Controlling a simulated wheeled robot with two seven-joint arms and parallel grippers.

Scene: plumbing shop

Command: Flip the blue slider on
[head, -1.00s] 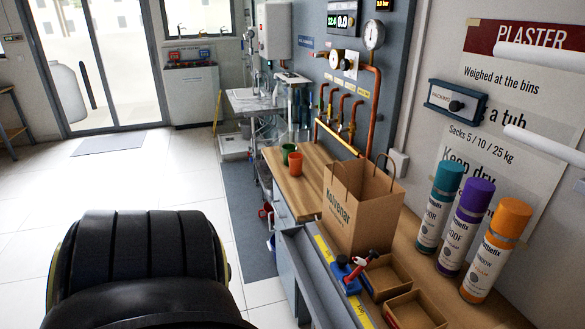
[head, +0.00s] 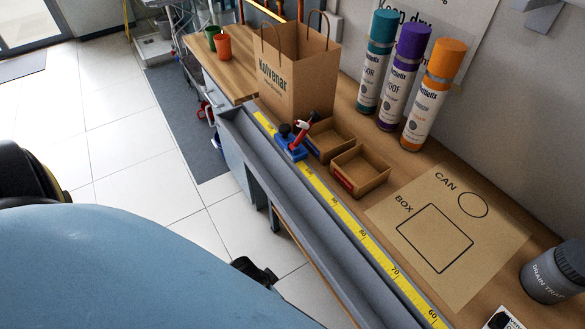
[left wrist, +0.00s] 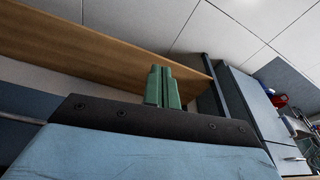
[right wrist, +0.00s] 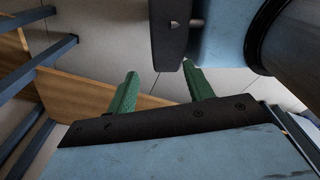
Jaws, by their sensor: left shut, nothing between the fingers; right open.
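A blue block (head: 289,148) with a dark knob and a red lever-like part sits on the yellow measuring scale in the head view. It is the only blue slider-like thing I make out, and I cannot tell its on or off state. My left gripper (left wrist: 162,70) is shut and empty in the left wrist view, below a wooden board's edge. My right gripper (right wrist: 160,71) is open and empty in the right wrist view, with floor tiles and a wooden board beyond it. Neither gripper is near the blue block. The fingers do not show clearly in the head view.
The yellow scale (head: 352,234) runs along the bench's front. Behind it are two small cardboard trays, a Kolvenar paper bag (head: 297,75), several spray cans and a brown mat (head: 447,248) with BOX and CAN outlines. A grey drain container (head: 553,273) stands at right.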

